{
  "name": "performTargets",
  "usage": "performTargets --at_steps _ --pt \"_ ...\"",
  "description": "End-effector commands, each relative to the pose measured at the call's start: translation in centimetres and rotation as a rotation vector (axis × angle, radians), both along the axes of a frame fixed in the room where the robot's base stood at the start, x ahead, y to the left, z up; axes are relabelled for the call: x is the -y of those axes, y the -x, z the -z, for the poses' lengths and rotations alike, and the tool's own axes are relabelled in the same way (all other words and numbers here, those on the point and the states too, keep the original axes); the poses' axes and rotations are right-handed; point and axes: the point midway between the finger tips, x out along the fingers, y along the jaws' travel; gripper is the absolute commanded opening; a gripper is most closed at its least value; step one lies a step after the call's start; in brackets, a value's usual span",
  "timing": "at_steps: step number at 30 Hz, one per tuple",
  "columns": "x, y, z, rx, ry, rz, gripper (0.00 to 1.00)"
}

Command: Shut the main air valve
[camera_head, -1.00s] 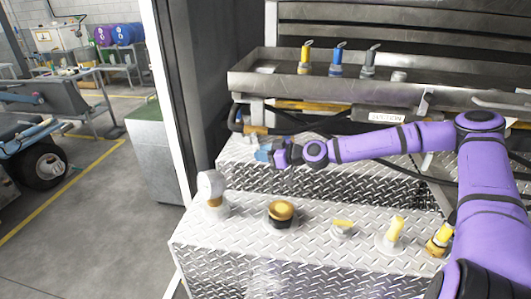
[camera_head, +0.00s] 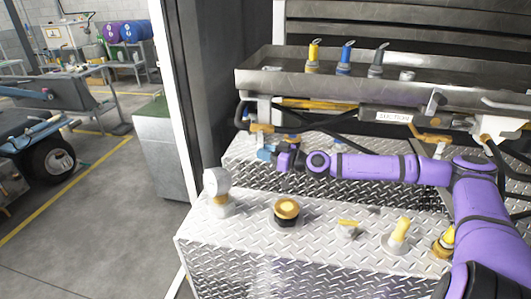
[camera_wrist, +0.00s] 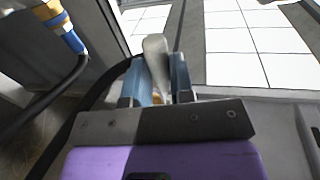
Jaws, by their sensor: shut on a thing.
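My gripper (camera_head: 265,152) is at the left end of the purple arm, over the rear chequer-plate ledge (camera_head: 236,160). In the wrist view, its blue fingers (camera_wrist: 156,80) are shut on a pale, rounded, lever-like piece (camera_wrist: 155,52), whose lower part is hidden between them.
The metal tray (camera_head: 250,80) holds yellow, blue and grey nozzles. A hose with a yellow-blue fitting (camera_wrist: 62,25) is upper left in the wrist view.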

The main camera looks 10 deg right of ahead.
Motion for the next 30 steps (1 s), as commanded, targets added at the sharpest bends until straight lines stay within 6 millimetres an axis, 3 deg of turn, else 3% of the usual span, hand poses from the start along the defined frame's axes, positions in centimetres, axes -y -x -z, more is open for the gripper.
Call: performTargets --at_steps 7,8,11,22,30 --pt "0.0 -0.1 0.0 0.0 -0.001 0.002 0.0" --pt "0.0 -0.1 0.0 -0.001 -0.002 0.002 0.24" --pt "0.0 -0.1 0.0 0.0 -0.001 0.001 0.47" --pt "0.3 0.2 0.0 -0.001 -0.001 0.001 0.47" --pt "3.5 2.2 0.1 -0.001 -0.002 0.004 0.47"
